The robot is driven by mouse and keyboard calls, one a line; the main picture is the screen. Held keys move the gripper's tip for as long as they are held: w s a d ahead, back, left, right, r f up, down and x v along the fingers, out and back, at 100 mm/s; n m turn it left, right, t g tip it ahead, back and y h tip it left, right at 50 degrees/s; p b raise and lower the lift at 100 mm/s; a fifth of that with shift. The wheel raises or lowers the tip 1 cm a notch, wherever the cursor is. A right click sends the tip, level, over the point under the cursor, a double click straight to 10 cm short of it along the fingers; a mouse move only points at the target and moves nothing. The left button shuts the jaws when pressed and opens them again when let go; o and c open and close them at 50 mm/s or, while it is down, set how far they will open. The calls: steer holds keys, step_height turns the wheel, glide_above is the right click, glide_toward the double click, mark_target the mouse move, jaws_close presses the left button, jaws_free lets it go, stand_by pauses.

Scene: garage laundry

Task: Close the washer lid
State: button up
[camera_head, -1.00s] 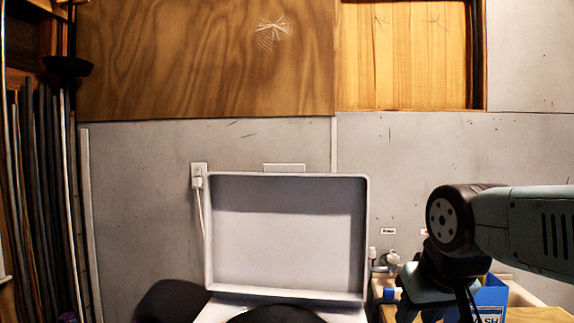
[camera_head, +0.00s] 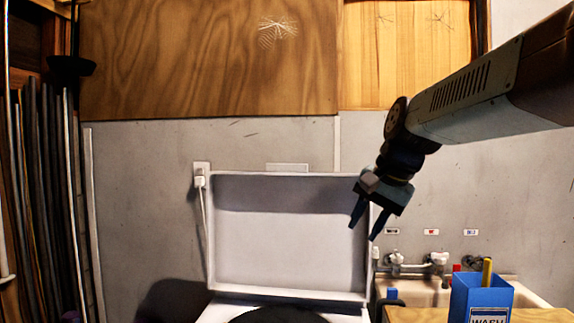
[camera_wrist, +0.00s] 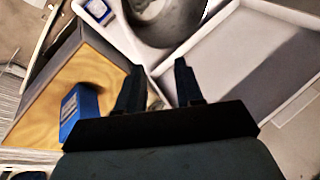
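The washer lid (camera_head: 285,250) stands open and upright against the wall, a shallow white-framed panel behind the dark round washer opening (camera_head: 285,315). My gripper (camera_head: 362,232) hangs beside the lid's right edge, fingers pointing down. The two dark fingers are spread apart with nothing between them. In the wrist view the fingers (camera_wrist: 158,72) are apart, the lid (camera_wrist: 225,62) slants on the right, and the washer opening (camera_wrist: 165,18) is at the top. I cannot tell whether a finger touches the lid.
Right of the washer are a sink with faucets (camera_head: 437,262) and a blue box (camera_head: 482,297) on a wooden surface (camera_head: 420,315). A white plug and cord (camera_head: 201,182) hang left of the lid. Long poles (camera_head: 40,200) stand at the far left.

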steer(key=w+r+m+y, duration=0.3)
steer(key=w+r+m, duration=0.1)
steer(key=w, duration=0.7)
steer(key=w+r+m+g+y, duration=0.1)
steer(key=w+r+m+y, duration=0.2)
steer(key=w, duration=0.9)
steer(key=w+r+m+g+y, duration=0.1)
steer(key=w+r+m+y, duration=0.3)
steer(key=w, duration=0.7)
steer(key=shift+w+d+r+m, duration=0.1)
steer(key=shift+w+r+m, duration=0.1)
steer(key=shift+r+m, duration=0.5)
steer(key=shift+w+r+m, duration=0.2)
steer(key=shift+r+m, duration=0.3)
steer(key=shift+r, duration=0.4)
steer(key=x, duration=1.3)
steer(key=shift+a, duration=0.4)
jaws_close()
